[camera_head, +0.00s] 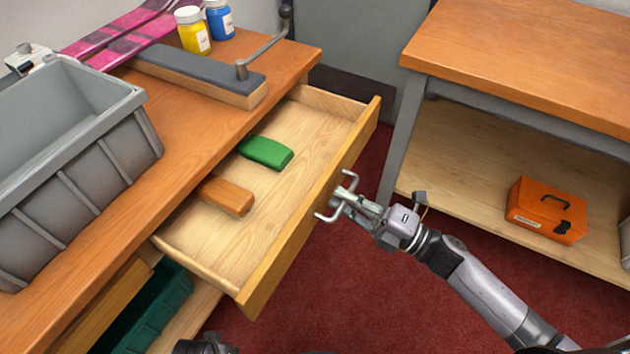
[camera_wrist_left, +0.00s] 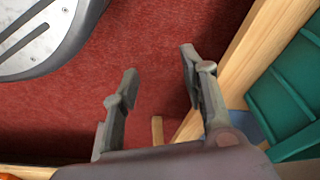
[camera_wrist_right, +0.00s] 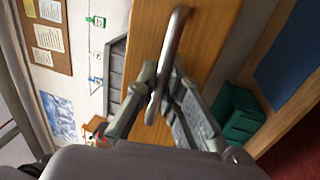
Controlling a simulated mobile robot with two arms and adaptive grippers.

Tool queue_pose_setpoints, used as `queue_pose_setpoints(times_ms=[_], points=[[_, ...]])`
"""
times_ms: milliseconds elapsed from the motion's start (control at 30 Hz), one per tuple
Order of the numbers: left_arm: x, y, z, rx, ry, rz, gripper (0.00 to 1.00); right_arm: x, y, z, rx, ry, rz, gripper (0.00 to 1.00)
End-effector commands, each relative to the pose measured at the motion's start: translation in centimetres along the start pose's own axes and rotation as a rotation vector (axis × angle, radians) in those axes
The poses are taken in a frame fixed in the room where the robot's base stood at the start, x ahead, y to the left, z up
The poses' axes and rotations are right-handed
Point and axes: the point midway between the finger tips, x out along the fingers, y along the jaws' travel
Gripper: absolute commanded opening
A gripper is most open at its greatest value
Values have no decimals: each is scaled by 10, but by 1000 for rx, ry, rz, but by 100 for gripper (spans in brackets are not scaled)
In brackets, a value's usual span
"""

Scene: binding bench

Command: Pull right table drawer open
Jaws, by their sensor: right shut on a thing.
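The right table drawer (camera_head: 280,190) stands pulled well out of the wooden table, and its inside shows. A green block (camera_head: 265,152) and an orange-brown block (camera_head: 228,196) lie in it. My right gripper (camera_head: 342,200) is at the metal handle on the drawer front, shut on it. In the right wrist view the handle (camera_wrist_right: 166,62) passes between the two fingers. My left gripper (camera_wrist_left: 155,80) shows in the left wrist view with its fingers apart and nothing between them, above the red floor. In the head view only a dark piece of my left arm shows at the bottom edge.
A grey bin (camera_head: 75,165), a grey-topped bar (camera_head: 200,75) and yellow (camera_head: 193,32) and blue (camera_head: 219,20) jars stand on the table. A green crate (camera_head: 145,305) is below. A second bench (camera_head: 530,60) with an orange box (camera_head: 546,210) is at right. Red floor lies between.

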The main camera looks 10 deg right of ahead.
Motion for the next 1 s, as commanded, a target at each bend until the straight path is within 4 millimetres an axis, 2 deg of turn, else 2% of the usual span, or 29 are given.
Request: queue_pose_setpoints(times_ms=[33,200,400,600,967,1000], points=[[2,0,2,0,-4,1,40,-14,1,-1,2,-2,-6,0],[8,1,7,1,-8,1,40,-46,8,0,3,-2,-5,0],[14,1,11,2,-11,1,40,-70,13,0,1,-1,-2,0],[15,1,13,2,-12,1,40,-80,15,0,0,0,-1,0],[18,1,17,2,-20,1,40,-81,16,0,-1,-1,0,0],[18,1,16,2,-19,1,40,-81,16,0,-1,-1,0,10]])
